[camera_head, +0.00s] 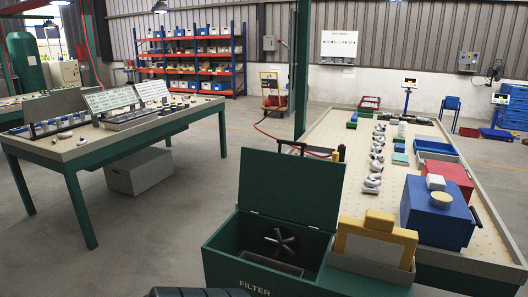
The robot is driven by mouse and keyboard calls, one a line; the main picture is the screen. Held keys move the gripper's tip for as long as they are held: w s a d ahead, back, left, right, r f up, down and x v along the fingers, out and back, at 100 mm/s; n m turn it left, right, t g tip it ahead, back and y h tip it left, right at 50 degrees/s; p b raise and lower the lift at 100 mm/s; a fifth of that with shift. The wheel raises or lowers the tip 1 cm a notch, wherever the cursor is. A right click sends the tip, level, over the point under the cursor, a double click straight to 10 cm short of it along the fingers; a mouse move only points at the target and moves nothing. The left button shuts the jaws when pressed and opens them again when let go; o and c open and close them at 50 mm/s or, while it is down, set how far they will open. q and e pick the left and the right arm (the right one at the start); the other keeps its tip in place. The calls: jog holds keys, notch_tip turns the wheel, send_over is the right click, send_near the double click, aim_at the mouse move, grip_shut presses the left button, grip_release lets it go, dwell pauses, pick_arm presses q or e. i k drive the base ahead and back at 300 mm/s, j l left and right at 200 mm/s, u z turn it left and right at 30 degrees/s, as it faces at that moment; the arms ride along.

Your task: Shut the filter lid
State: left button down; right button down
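The green filter box (222,262) stands at the front centre, with the word FILTER on its near face. Its green lid (290,188) is open and stands up at the back of the box. A dark handle (291,146) shows at the lid's top edge. Inside the open box I see a bladed fan (281,241) and a slotted dark part below it. Neither of my grippers is in view.
A yellow padded object (374,241) sits on the box's right side, beside the opening. A long table (480,230) with castings, a blue box (436,216) and a red box (446,177) stands to the right. A green-legged bench (63,158) stands left, with open floor between.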

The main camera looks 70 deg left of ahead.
aim_at(302, 190)
jog(key=u, duration=2.15)
jog(key=i+j+z, duration=0.1)
jog(key=z, duration=0.35)
jog(key=j+z, duration=0.2)
jog(key=z, duration=0.3)
jog(key=i+j+z, duration=0.2)
jog(key=j+z, duration=0.15)
jog(key=j, duration=0.6)
jog(key=j+z, duration=0.4)
jog(key=j, duration=2.25)
jog(key=i+z, duration=0.05)
